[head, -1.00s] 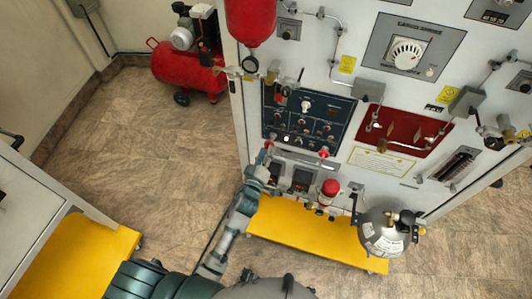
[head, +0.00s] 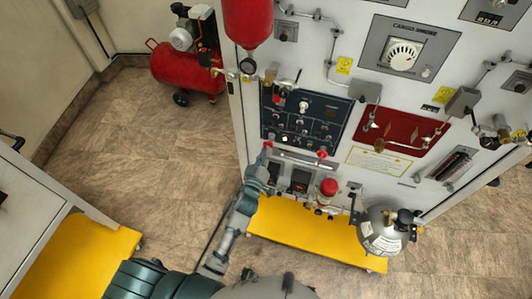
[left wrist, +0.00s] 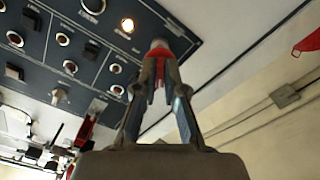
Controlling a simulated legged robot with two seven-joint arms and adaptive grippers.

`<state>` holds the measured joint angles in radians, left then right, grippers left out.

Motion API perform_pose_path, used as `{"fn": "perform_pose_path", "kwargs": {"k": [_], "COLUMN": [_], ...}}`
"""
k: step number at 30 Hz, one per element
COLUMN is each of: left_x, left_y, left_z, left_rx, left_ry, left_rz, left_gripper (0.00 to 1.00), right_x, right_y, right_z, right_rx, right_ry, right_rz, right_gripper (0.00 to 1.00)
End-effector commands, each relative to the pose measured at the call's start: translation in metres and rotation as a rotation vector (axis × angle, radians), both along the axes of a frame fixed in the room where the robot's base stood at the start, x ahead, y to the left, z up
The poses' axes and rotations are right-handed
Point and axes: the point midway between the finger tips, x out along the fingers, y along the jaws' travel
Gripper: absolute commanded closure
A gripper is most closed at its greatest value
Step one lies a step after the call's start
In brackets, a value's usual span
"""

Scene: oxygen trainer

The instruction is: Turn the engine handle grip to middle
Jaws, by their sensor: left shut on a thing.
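My left gripper (head: 264,158) is at the lower left corner of the dark blue switch panel (head: 300,118). It is shut on a small red handle grip (head: 267,145) that stands out from the panel. In the left wrist view, both fingers (left wrist: 161,76) close around the red grip (left wrist: 160,50), with its rounded grey end showing beyond them. The fingers hide much of the grip, and its exact angle is hard to tell. A second red grip (head: 322,153) is at the panel's lower right, untouched. My right gripper is not in view.
The white trainer wall carries a red panel (head: 403,128), a cargo smoke dial (head: 403,54) and a red cylinder (head: 248,30). A grey gas bottle (head: 382,232) stands near the yellow base (head: 310,236). A red compressor (head: 187,72) stands behind.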

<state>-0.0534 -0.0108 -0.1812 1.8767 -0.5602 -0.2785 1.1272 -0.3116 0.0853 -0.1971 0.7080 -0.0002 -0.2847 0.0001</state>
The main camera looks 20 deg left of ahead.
Motion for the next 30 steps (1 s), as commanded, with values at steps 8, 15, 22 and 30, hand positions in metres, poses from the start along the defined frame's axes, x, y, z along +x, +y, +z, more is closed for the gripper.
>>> {"fn": "perform_pose_path", "kwargs": {"k": [8,15,22,30], "left_x": [0.001,0.001,0.001,0.001], "left_y": [0.002,0.002,0.001,0.001], "left_z": [0.005,0.005,0.005,0.005], "left_rx": [0.235,0.417,0.539,0.602], "left_ry": [-0.014,-0.022,-0.027,-0.032], "left_rz": [0.002,0.001,0.001,0.001], "left_gripper": [1.0,1.0,1.0,1.0], "right_x": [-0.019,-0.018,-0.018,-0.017], "right_y": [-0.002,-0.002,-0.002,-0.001], "right_z": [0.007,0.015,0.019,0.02], "right_rx": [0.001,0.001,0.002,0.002], "right_ry": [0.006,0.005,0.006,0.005], "right_rz": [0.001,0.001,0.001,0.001], "right_gripper": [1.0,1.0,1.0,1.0]}}
